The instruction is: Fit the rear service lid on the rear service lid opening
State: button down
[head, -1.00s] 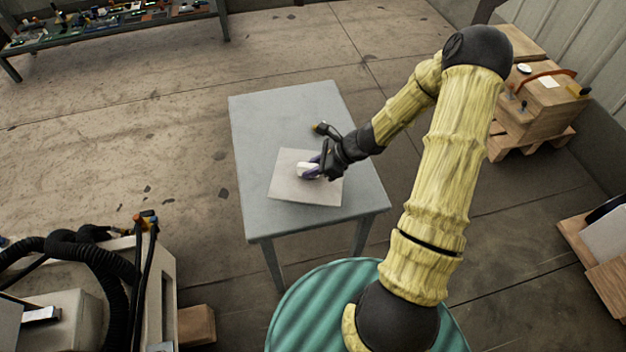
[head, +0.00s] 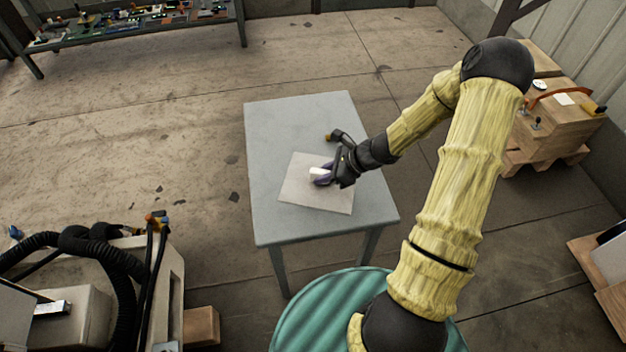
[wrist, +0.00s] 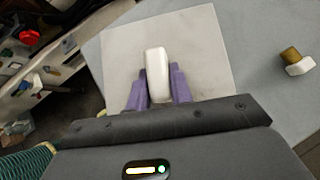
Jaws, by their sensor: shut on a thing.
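The rear service lid appears to be the flat pale square plate (head: 315,199) with a white upright handle (head: 316,173), over the grey table. It also shows in the wrist view (wrist: 205,45), with its handle (wrist: 157,72) between the purple fingers. My gripper (head: 322,177) is shut on the handle, and its fingers show on both sides of it in the wrist view (wrist: 156,85). I cannot tell whether the plate rests on the table or is just above it. I cannot make out the rear service lid opening in either view.
The grey table (head: 275,130) has free room around the plate. A machine with black hoses (head: 110,260) stands at lower left. Wooden crates (head: 550,130) stand at right, and a cluttered bench (head: 130,20) at the back.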

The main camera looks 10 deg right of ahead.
aim_at(329, 188)
jog(key=shift+s+d+r+m+t, duration=0.3)
jog(key=shift+s+r+m+t, duration=0.3)
jog(key=shift+s+r+m, duration=0.25)
jog(key=shift+s+d+r+m+h, duration=0.15)
jog(key=shift+s+d+m+h, duration=0.15)
jog(key=shift+s+m+h, duration=0.15)
jog(key=shift+w, duration=0.1)
